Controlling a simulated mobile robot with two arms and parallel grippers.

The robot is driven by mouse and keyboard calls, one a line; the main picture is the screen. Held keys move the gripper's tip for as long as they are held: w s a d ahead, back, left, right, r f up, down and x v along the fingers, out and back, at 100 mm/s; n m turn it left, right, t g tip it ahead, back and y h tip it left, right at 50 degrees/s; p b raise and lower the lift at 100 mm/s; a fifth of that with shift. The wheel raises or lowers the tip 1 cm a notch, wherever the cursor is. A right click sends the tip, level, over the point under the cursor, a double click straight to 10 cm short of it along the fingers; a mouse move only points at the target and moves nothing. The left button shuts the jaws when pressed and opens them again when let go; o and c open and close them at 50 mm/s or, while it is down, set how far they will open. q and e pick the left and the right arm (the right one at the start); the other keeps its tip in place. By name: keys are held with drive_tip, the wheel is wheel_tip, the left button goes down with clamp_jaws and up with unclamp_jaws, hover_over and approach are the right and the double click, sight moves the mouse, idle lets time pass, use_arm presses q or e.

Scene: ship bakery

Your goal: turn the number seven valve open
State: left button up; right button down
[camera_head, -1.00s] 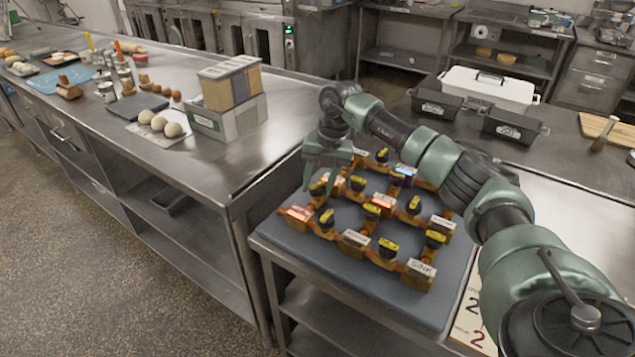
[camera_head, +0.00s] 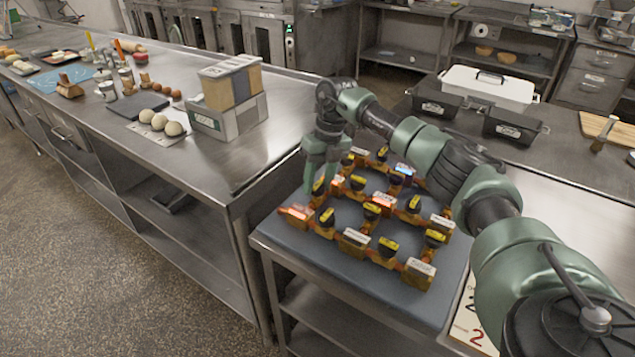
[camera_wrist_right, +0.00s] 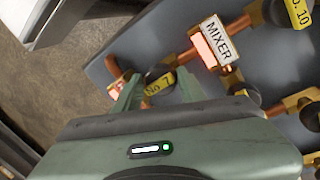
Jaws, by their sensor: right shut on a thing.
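The number seven valve (camera_wrist_right: 158,84) has a dark knob with a yellow "No. 7" label and shows in the right wrist view. My right gripper (camera_wrist_right: 155,92) has its green fingers on either side of this knob and is shut on it. In the head view, my right gripper (camera_head: 321,184) points down at the far left part of the pipe board, and the valve's yellow label (camera_head: 318,187) shows at its fingertips. The knob is partly hidden by the fingers. My left gripper is not in view.
Copper pipes with several other black-and-yellow valves stand on the grey board (camera_head: 285,240). A lit MIXER box (camera_wrist_right: 214,42) and the No. 10 valve (camera_wrist_right: 298,12) are close by. A steel counter (camera_head: 210,170) with boxes and dough stands left, across a gap.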

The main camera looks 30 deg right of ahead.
drive_tip(key=shift+d, duration=0.15)
drive_tip(key=c, duration=0.9)
unclamp_jaws()
drive_tip(key=shift+d, duration=0.15)
drive_tip(key=shift+r, duration=0.35)
drive_tip(key=b+v, duration=0.1)
drive_tip(key=v, duration=0.6)
drive_tip(key=shift+s+f, duration=0.1)
